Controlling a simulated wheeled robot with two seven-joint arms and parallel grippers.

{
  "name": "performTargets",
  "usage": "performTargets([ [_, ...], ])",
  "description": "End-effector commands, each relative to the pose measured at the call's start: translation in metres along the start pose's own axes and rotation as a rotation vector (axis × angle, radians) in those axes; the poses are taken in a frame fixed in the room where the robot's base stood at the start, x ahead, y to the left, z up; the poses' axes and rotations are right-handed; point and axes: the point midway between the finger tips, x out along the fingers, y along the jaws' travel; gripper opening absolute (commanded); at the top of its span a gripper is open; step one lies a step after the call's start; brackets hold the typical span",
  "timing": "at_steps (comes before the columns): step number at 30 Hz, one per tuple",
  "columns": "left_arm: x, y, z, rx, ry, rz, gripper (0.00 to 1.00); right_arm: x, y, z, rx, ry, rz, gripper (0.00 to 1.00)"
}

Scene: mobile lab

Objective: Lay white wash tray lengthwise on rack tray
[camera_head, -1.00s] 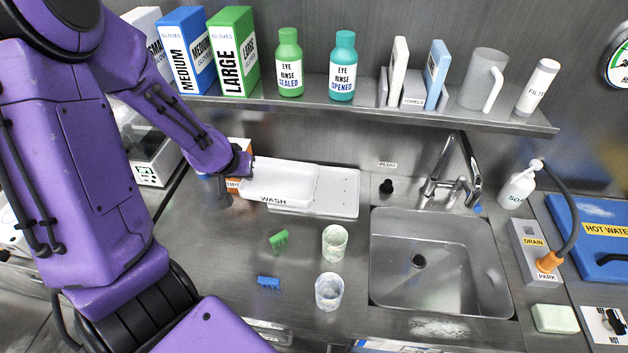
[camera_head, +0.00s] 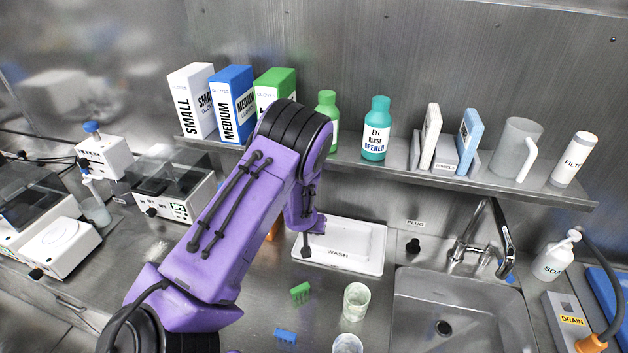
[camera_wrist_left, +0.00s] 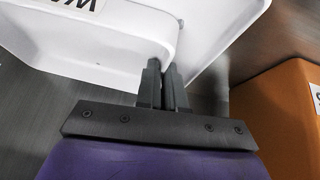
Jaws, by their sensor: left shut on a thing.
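The white wash tray (camera_head: 335,240), labelled WASH on its near side, lies lengthwise over the white rack tray (camera_head: 378,262) at the back of the counter, left of the sink. The rack tray's rim shows around it. In the left wrist view the wash tray (camera_wrist_left: 100,45) is at upper left and the rack tray (camera_wrist_left: 215,30) passes behind it. My left gripper (camera_head: 306,250) is at the wash tray's left end. Its fingers, close together in the wrist view (camera_wrist_left: 164,75), are shut on the tray's edge. My right gripper is out of view.
The sink (camera_head: 455,310) is to the right, with a black plug (camera_head: 413,246) behind its left corner. A green piece (camera_head: 300,292), a blue piece (camera_head: 285,336) and a beaker (camera_head: 355,300) stand in front. The shelf (camera_head: 400,172) overhangs behind. An orange box (camera_wrist_left: 285,110) is close beside the gripper.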

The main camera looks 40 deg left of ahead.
Motion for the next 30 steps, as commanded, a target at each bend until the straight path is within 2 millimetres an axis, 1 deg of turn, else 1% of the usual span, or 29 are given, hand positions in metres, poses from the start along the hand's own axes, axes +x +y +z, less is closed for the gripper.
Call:
performTargets([
  [8, 0.002, -0.001, 0.001, -0.001, 0.001, 0.0, 0.0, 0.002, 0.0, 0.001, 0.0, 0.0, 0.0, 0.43],
  [9, 0.001, -0.001, 0.001, -0.001, 0.001, 0.0, 0.21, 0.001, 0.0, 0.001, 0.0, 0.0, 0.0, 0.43],
  [10, 0.001, -0.001, 0.0, -0.001, 0.001, 0.0, 0.31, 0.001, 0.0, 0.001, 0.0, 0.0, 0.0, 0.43],
  [11, 0.001, -0.001, 0.0, -0.001, 0.001, 0.0, 0.33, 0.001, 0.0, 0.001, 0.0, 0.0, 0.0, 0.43],
  [18, 0.001, -0.001, 0.0, -0.001, 0.001, -0.001, 0.33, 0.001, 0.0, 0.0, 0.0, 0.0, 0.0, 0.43],
  [20, -0.002, -0.001, -0.002, 0.0, 0.002, 0.0, 0.33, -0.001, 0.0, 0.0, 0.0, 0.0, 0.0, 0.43],
  [23, -0.014, 0.0, -0.002, -0.002, 0.003, 0.0, 0.33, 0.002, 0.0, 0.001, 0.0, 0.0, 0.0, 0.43],
  [26, -0.038, 0.0, -0.002, -0.004, 0.006, 0.002, 0.33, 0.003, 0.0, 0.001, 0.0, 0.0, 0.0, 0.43],
  [30, -0.076, 0.0, -0.002, -0.003, 0.006, 0.003, 0.33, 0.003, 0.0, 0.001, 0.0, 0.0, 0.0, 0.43],
])
